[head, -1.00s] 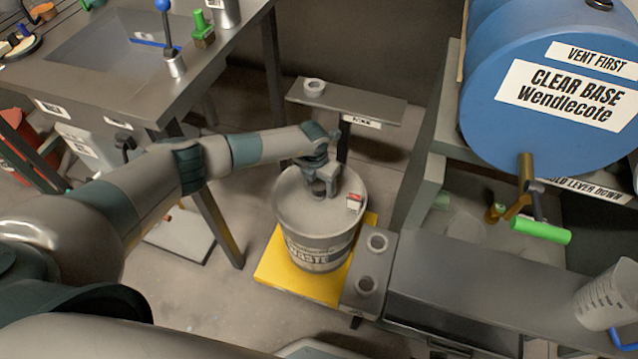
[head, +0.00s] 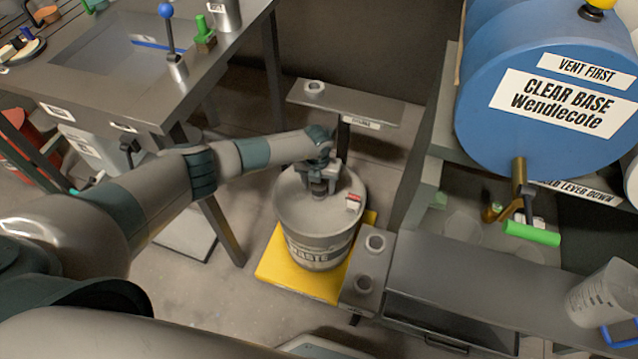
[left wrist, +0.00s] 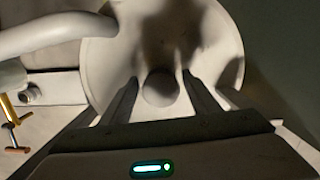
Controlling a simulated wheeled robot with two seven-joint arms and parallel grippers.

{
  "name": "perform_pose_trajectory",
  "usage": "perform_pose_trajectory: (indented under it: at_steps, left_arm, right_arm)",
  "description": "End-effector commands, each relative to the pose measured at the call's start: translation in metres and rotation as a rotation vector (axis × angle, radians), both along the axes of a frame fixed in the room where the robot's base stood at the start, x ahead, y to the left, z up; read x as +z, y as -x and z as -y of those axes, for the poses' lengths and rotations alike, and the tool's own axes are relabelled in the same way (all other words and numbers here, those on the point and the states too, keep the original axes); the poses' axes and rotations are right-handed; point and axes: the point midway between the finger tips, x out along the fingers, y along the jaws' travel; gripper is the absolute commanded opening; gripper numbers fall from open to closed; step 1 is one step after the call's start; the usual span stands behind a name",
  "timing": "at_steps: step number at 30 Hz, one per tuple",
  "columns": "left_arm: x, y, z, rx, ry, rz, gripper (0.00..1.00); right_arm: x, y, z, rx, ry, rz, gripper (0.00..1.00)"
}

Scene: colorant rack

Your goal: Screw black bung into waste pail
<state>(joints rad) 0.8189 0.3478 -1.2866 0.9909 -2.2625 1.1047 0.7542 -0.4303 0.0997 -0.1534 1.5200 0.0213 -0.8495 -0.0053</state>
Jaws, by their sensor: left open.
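The waste pail (head: 318,252) is a grey drum with a "WASTE" label, standing upright on a yellow platform. My left gripper (head: 319,186) is over the pail's top, with its fingers pointing down and spread. A small dark round piece, which looks like the black bung (head: 319,189), shows at the lid between the fingers. In the left wrist view, a round dark shape (left wrist: 160,88) lies on the pale lid between the two open fingers (left wrist: 158,98), with gaps at both sides. I cannot tell how deep the bung sits. My right gripper is out of view.
A red and white tag (head: 354,202) is on the lid's right side. A narrow shelf (head: 370,108) stands behind the pail, and a bracket with two rings (head: 368,268) is close at its right. A bench (head: 190,110) is at left; a blue drum (head: 540,100) is at right.

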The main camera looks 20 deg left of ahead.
Motion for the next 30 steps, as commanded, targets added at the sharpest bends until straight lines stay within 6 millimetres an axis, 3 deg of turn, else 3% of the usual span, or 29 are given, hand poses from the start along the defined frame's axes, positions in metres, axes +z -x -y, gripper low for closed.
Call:
perform_pose_trajectory:
  at_steps: [10,30]
  left_arm:
    - [0.000,0.000,0.000,0.111,0.000,-0.001,0.56]
    - [0.000,0.002,0.001,0.113,0.001,0.000,0.56]
  right_arm:
    - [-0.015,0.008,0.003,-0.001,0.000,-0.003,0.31]
    - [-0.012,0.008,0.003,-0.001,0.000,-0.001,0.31]
